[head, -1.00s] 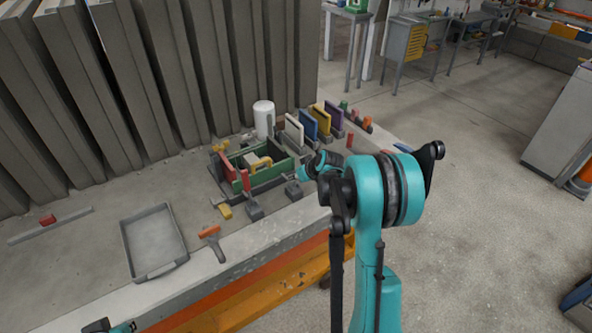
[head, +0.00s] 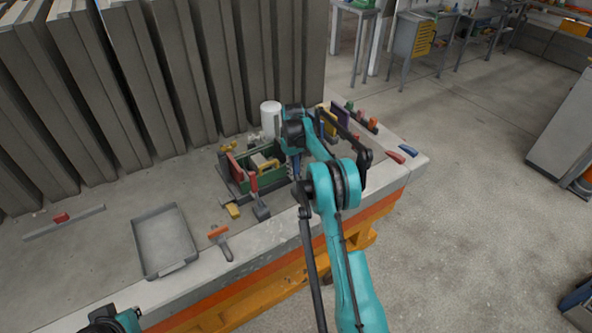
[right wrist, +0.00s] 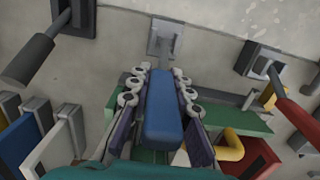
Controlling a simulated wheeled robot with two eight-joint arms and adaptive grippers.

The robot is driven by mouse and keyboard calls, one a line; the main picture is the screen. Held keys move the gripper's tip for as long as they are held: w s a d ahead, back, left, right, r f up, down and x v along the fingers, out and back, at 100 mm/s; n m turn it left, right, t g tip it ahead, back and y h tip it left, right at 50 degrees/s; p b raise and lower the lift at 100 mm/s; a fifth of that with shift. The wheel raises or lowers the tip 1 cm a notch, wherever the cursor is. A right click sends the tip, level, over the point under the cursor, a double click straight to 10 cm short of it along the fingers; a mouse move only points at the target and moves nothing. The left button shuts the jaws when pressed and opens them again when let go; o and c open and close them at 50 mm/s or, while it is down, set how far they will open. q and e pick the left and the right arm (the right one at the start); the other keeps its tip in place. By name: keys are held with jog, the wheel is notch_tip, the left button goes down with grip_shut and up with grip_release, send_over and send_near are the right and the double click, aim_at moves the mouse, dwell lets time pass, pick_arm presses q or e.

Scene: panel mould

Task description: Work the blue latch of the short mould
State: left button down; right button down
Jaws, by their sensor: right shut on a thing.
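The green-walled mould (head: 270,181) stands on the bench, and one of its green walls (right wrist: 240,121) shows in the right wrist view. The blue latch handle (right wrist: 162,112) points toward the camera from a grey latch base (right wrist: 162,42). My right gripper (head: 293,163) is over the mould's right end. In the right wrist view its two fingers lie on either side of the blue handle and are shut on it. In the head view my arm hides the blue latch. Only a piece of my left arm shows at the bottom left; its gripper is out of view.
A red-handled latch (right wrist: 296,112) and a dark-handled latch (right wrist: 30,58) flank the blue one. Upright coloured panels stand just behind my right arm, near a white cylinder (head: 270,118).

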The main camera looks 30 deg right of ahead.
jog(key=shift+w+f+g, duration=0.15)
jog(key=shift+g, duration=0.15)
dwell(0.4)
jog(key=c, duration=1.4)
grip_release()
jog(key=shift+o, duration=0.2)
jog(key=shift+w, duration=0.1)
notch_tip(320, 180, up, 12)
jog(key=w, duration=0.1)
jog(key=shift+w+a+f, duration=0.1)
